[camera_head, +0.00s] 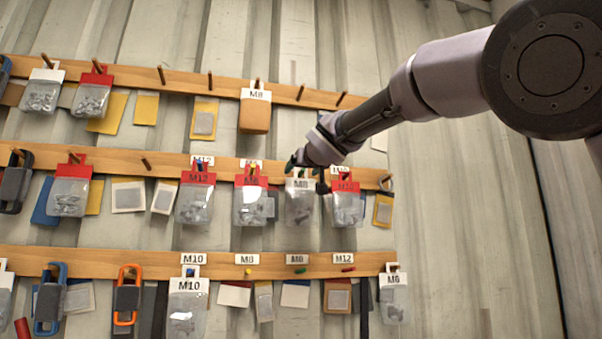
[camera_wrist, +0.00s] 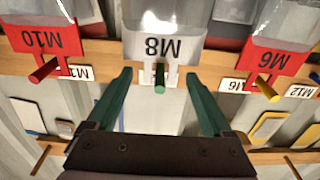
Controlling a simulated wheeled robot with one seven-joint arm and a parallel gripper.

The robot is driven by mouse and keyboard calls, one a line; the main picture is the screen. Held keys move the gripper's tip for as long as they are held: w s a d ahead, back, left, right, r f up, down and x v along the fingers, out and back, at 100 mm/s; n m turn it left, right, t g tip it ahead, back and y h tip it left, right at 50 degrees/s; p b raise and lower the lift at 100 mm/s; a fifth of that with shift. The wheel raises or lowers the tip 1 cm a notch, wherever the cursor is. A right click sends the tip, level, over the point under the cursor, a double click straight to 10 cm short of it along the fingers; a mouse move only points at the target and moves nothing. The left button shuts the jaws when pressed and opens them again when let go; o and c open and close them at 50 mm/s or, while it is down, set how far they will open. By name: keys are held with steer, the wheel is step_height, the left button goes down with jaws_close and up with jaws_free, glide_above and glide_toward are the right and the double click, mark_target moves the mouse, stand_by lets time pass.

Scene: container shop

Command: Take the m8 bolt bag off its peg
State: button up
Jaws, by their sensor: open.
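The M8 bolt bag (camera_head: 301,206) is clear with a white header and hangs in the middle row. In the wrist view, which looks upside down, its white M8 header (camera_wrist: 160,46) hangs on a green peg (camera_wrist: 159,78). My gripper (camera_head: 306,175) is at the top of this bag. In the wrist view its two green fingers (camera_wrist: 160,85) are apart, one on each side of the peg and header slot. I see no contact with the bag. The arm partly hides the peg and rail label in the head view.
A red-headed M10 bag (camera_wrist: 48,38) and a red-headed M6 bag (camera_wrist: 272,58) hang close on either side. An orange package with a white M8 header (camera_head: 255,112) hangs in the row above. Wooden rails (camera_head: 220,264) carry more pegs. Bare wall (camera_head: 470,220) lies to the right.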

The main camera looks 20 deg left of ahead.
steer(key=shift+x, duration=0.95)
jaws_close()
steer(key=shift+r, duration=0.2)
steer(key=shift+r, duration=0.1)
